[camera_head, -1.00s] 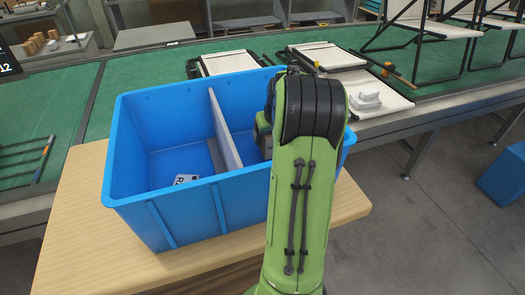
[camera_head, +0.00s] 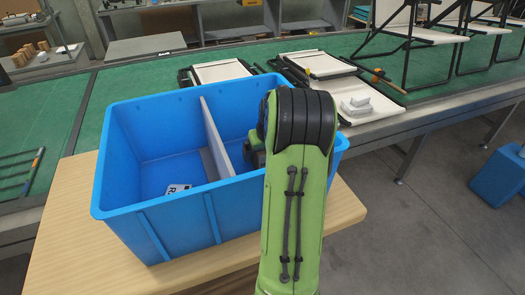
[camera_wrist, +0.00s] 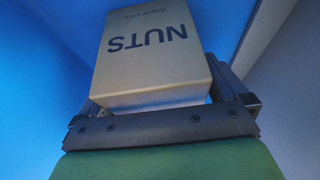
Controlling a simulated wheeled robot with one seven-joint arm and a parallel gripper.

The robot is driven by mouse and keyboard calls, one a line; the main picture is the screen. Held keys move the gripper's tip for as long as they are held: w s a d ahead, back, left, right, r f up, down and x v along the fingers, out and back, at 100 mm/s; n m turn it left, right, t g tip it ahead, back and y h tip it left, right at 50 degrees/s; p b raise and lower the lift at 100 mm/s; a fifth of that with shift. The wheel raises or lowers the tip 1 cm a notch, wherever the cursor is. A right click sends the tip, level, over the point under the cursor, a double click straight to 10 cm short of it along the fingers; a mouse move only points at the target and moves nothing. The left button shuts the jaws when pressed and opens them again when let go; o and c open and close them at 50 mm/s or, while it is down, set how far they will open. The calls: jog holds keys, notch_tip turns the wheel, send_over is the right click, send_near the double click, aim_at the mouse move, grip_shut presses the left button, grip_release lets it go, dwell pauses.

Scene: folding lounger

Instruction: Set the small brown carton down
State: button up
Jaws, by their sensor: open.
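The small brown carton (camera_wrist: 150,52), marked NUTS, shows in the wrist view between the fingers of my gripper (camera_wrist: 165,92). The fingers are open, one on each side of its near end. I cannot tell whether they touch it. Blue wall and a pale panel surround it, so it is inside the blue bin (camera_head: 165,232). In the head view my arm reaches into the right compartment and hides the carton and most of the gripper. The carton's underside and what it rests on are hidden.
A pale divider (camera_head: 217,140) splits the bin. A white label (camera_head: 178,189) lies in the left compartment. The bin stands on a wooden table (camera_head: 75,215). Behind is a green conveyor (camera_head: 130,85) with folded loungers (camera_head: 222,71).

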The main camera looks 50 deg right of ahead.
jog(key=p+v, duration=0.2)
jog(key=v, duration=1)
jog(key=shift+a, duration=0.1)
